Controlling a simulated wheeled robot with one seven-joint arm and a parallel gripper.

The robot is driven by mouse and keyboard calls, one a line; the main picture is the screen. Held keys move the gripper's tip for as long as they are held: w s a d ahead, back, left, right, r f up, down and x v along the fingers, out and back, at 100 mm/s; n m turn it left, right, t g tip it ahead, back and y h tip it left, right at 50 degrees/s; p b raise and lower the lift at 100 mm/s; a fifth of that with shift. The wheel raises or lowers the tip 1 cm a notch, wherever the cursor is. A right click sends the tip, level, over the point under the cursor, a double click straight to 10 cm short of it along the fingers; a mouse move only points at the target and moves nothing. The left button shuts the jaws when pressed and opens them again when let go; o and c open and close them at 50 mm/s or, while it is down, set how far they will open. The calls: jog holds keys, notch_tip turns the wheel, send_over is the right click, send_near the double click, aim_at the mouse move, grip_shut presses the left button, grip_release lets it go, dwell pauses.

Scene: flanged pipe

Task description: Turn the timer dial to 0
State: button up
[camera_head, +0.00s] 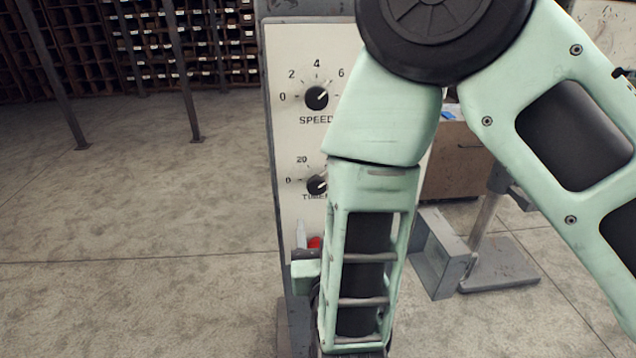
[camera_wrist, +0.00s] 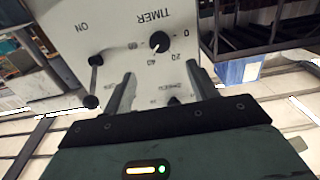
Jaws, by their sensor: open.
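The timer dial (camera_wrist: 160,41) is a round black knob on a cream panel (camera_wrist: 105,50), seen upside down in the wrist view. Its white mark appears to point between 40 and 60, away from the 0. In the head view the timer dial (camera_head: 316,185) is partly covered by my arm. My gripper (camera_wrist: 162,78) is open, with its two dark fingers apart and pointing toward the panel. The dial shows beyond the fingertips, between their directions, and nothing is held. The gripper's fingers are hidden in the head view.
A speed dial (camera_head: 317,97) sits above the timer dial on the same panel. A black-knobbed lever (camera_wrist: 92,80) is beside the word ON. Something red (camera_head: 314,242) shows low on the panel. Shelving (camera_head: 120,45) stands behind; the floor at left is clear.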

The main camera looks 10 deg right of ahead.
aim_at(317, 186)
jog(key=w+p, duration=0.4)
jog(key=w, duration=0.5)
jog(key=shift+w+r, duration=0.15)
jog(key=shift+w, duration=0.85)
jog(key=c, duration=1)
